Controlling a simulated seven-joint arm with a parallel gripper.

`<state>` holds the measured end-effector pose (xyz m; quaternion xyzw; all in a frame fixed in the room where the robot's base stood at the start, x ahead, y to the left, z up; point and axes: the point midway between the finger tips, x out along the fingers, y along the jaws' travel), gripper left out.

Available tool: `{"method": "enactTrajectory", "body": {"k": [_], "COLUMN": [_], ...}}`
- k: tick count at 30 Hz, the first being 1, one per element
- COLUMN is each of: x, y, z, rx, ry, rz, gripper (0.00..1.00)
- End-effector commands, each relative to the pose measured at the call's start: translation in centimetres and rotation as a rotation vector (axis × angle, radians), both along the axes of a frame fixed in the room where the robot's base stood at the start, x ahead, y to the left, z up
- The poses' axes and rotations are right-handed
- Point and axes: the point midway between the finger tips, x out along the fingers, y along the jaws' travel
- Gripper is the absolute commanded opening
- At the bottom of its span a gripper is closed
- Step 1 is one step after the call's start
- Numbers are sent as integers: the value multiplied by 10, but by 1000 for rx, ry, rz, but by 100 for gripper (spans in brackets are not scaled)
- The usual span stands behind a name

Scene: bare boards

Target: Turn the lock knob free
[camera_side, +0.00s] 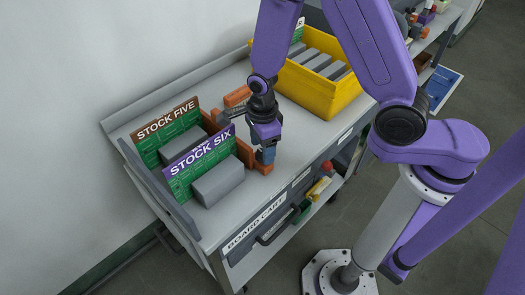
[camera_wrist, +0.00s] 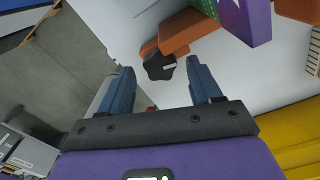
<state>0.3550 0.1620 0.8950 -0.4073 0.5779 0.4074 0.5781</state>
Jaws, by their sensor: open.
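A dark lobed knob (camera_wrist: 158,66), which looks like the lock knob, sits at the end of an orange bracket (camera_wrist: 175,36) in the wrist view. My gripper (camera_wrist: 157,76) is open, its two blue fingers apart with the knob beyond and between their tips. I cannot tell whether either finger touches it. In the side view my gripper (camera_side: 265,157) points down close to the orange bracket (camera_side: 246,152) at the cart top's front edge. The knob is hidden there behind my gripper.
The STOCK SIX board (camera_side: 200,160) and STOCK FIVE board (camera_side: 165,128) stand left of my gripper, with grey blocks beside them. A yellow bin (camera_side: 303,98) stands behind right. A red knob (camera_side: 327,166) and a dark drawer handle (camera_side: 277,228) are on the cart front.

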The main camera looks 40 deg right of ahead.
Motion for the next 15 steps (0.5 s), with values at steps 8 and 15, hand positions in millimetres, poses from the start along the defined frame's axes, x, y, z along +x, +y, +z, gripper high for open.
{"method": "enactTrajectory", "body": {"k": [8, 15], "x": [1, 0], "y": [0, 0], "z": [30, 47], "rx": [1, 0], "ry": [-5, -1], "rz": [0, 0], "gripper": [64, 64]}}
